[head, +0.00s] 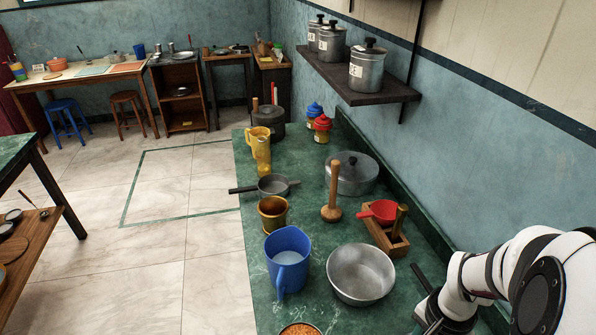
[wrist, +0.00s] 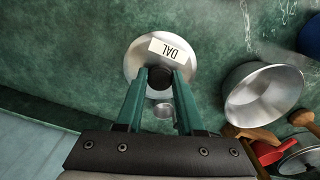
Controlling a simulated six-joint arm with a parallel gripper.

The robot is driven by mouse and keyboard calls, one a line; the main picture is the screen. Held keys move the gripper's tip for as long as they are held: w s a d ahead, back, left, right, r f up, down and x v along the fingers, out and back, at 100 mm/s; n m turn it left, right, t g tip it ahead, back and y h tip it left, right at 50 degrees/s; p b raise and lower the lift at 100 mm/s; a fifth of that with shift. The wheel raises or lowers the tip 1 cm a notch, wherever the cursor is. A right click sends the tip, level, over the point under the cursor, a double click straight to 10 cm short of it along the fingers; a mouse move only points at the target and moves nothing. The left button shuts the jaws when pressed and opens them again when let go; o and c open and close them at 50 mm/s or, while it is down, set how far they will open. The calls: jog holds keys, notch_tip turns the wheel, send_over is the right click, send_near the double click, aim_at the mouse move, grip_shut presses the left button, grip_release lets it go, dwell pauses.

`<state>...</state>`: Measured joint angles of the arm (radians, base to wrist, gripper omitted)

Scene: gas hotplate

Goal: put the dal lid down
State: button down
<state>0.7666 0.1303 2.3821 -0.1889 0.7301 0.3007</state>
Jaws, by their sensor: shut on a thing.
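The dal lid (wrist: 140,60) is a round silvery metal piece with a black knob and a white label reading DAL. In the wrist view it lies beyond my fingertips over the green counter (wrist: 70,70). My gripper (wrist: 160,82) has its green fingers shut on the black knob. I cannot tell whether the lid touches the counter. In the head view my gripper (head: 432,322) is partly cut off at the lower right, and the lid does not show.
A steel bowl (head: 361,275) also shows in the wrist view (wrist: 262,95). A wooden holder (head: 388,238) with a red ladle (head: 382,210), a wooden masher (head: 331,200) and a blue jug (head: 288,262) stand nearby. In the wrist view, counter left of the lid is bare.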

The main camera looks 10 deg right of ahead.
jog(key=w+a+f, duration=0.4)
jog(key=w, duration=0.1)
jog(key=w+a+f, duration=0.2)
jog(key=w, duration=0.1)
jog(key=shift+w+f, duration=0.2)
jog(key=shift+f, duration=1.85)
jog(key=c, duration=0.5)
grip_release()
jog(key=shift+f, duration=0.15)
notch_tip(320, 180, up, 13)
jog(key=s+a+r+n, duration=0.2)
jog(key=s+a+n, duration=0.1)
jog(key=s+a, duration=0.1)
jog(key=s+a+r+n+y, duration=0.1)
jog(key=s+a+r+n, duration=0.1)
jog(key=s+a, duration=0.3)
jog(key=s+a+r+n, duration=0.3)
jog(key=s+a, duration=0.2)
jog(key=a, duration=0.1)
jog(key=shift+s+a+r+n+y, duration=0.1)
jog(key=shift+a+n+y, duration=0.1)
jog(key=shift+n+y, duration=0.2)
